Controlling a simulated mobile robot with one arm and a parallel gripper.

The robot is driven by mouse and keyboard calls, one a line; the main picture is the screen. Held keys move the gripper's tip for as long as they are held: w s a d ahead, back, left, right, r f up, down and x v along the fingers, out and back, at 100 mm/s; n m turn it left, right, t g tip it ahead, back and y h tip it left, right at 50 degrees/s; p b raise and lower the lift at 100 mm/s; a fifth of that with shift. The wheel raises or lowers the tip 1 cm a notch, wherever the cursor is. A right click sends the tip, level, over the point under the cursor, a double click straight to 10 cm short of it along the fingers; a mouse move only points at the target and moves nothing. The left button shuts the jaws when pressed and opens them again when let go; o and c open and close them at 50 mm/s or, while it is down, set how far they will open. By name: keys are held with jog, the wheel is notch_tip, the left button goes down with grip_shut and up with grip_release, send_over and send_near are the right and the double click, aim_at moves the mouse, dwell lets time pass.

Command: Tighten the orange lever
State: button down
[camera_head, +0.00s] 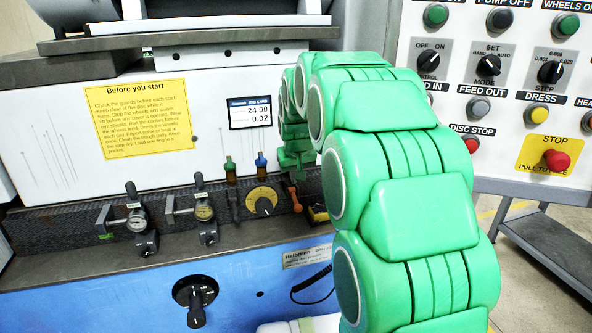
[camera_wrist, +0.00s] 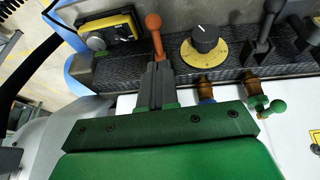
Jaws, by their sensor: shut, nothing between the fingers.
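The orange lever (camera_head: 295,197) is on the machine's dark ledge, just right of the yellow dial; its ball end points down in the head view. In the wrist view the orange lever (camera_wrist: 155,38) shows its ball and shaft, and its other end is hidden behind my fingers. My gripper (camera_wrist: 156,72) is shut with nothing between its grey fingers, its tips in line with the lever's shaft. I cannot tell whether they touch it. In the head view my gripper (camera_head: 292,160) is above the lever, partly hidden by my green arm.
The yellow dial (camera_wrist: 204,45) sits close beside the lever. Brass valves with a green knob (camera_wrist: 277,106) stand near my gripper. A yellow-and-black box (camera_wrist: 112,28) lies on the lever's other side. The control panel (camera_head: 500,100) stands at right, with a red stop button (camera_head: 557,160).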

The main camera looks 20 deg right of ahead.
aim_at(296, 201)
jog(key=x, duration=0.9)
jog(key=shift+s+d+f, duration=0.2)
jog(key=shift+d, duration=0.1)
